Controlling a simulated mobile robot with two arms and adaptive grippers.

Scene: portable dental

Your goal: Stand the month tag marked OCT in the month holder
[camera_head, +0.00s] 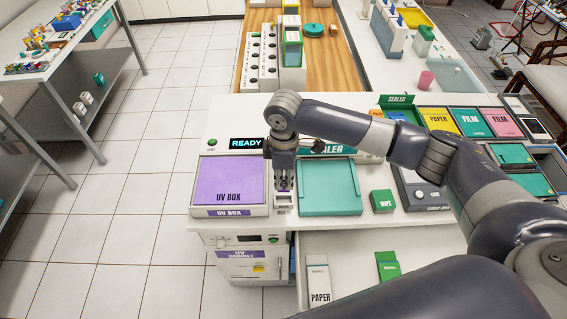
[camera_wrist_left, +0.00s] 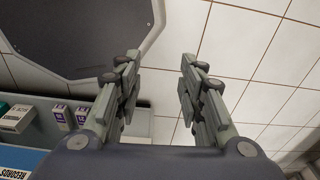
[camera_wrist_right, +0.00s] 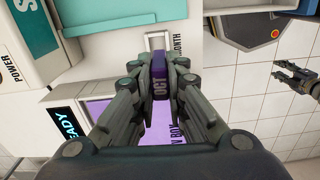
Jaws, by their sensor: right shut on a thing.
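My right gripper (camera_head: 284,184) points down between the UV box and the sealer. I cannot tell whether the tag touches the holder. My left gripper (camera_wrist_left: 160,78) is open and empty above the floor in the left wrist view; the head view does not show it.
The purple-lidded UV box (camera_head: 228,182) is left of the holder, and the teal sealer (camera_head: 328,187) is right of it. A green wipe box (camera_head: 382,201) stands farther right. An open drawer (camera_head: 350,262) below holds a paper box (camera_head: 318,282).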

